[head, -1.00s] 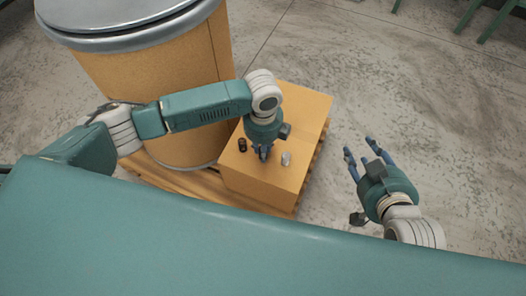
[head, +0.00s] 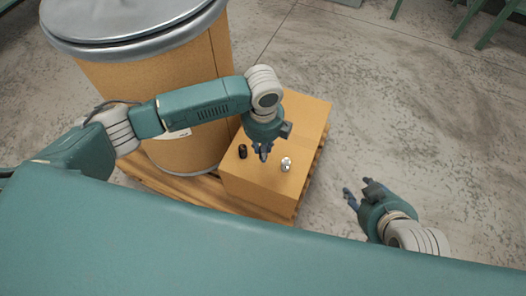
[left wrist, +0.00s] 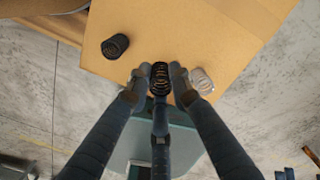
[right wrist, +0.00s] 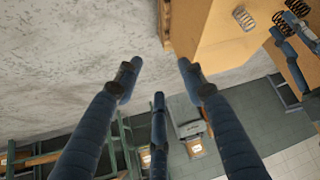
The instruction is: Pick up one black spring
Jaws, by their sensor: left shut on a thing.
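My left gripper (head: 262,154) points down over the cardboard box (head: 240,190). In the left wrist view its fingers are closed around a black spring (left wrist: 160,78), which stands upright between the fingertips. I cannot tell whether that spring still touches the box top. A second black spring (head: 242,152) stands on the box to the left of the gripper; it also shows in the left wrist view (left wrist: 115,46). A silver spring (head: 286,164) stands on the box to the right, close beside the fingers. My right gripper (head: 358,197) is open and empty, off the box's right side.
A large cardboard drum (head: 100,85) with a metal lid stands behind and left of the box. A wooden pallet (head: 165,185) lies under them. The concrete floor (head: 380,90) to the right is clear. Green metal legs (head: 490,25) stand far right.

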